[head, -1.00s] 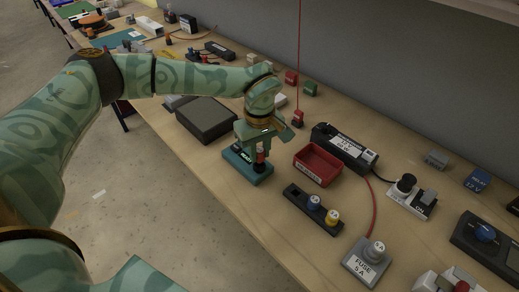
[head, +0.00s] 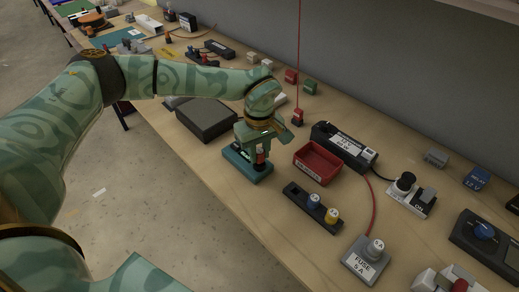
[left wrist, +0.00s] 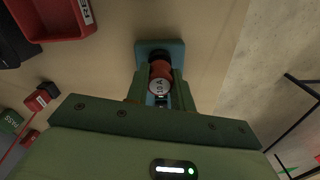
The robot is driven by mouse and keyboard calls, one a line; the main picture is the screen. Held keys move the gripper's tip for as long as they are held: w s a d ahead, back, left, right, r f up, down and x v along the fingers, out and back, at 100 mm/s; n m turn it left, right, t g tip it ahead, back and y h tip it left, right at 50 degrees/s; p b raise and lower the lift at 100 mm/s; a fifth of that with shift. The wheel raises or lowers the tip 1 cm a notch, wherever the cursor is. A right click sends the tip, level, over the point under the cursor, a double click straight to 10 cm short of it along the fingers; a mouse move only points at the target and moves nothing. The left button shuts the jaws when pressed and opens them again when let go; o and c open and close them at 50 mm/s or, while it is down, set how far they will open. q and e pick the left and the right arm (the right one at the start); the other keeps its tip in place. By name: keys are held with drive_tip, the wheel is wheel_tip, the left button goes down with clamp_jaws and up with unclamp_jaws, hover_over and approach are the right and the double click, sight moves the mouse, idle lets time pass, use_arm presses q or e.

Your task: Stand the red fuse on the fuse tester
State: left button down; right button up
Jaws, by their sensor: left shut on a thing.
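The red fuse (head: 260,158) is upright between the fingers of my left gripper (head: 260,150). In the left wrist view the red fuse (left wrist: 160,69) shows its pale labelled end toward the camera, with a finger on each side. The fuse tester (head: 238,166) is a teal block on the bench, directly under the fuse. Its teal base also shows beyond the fuse in the left wrist view (left wrist: 176,47). The fuse's lower end is at the tester's top; I cannot tell whether it is fully seated. My right gripper does not show.
A red tray (head: 318,164) stands right of the tester. A grey box (head: 207,119) stands behind to the left. A red pendant (head: 297,118) hangs on a cord behind.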

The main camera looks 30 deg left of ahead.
use_arm(q)
drive_tip(key=shift+f, duration=0.55)
drive_tip(key=c, duration=1.1)
unclamp_jaws()
wheel_tip(320, 180, up, 8)
drive_tip(key=p, duration=0.6)
drive_tip(key=shift+r+p, duration=0.1)
drive_tip(key=shift+p, duration=0.2)
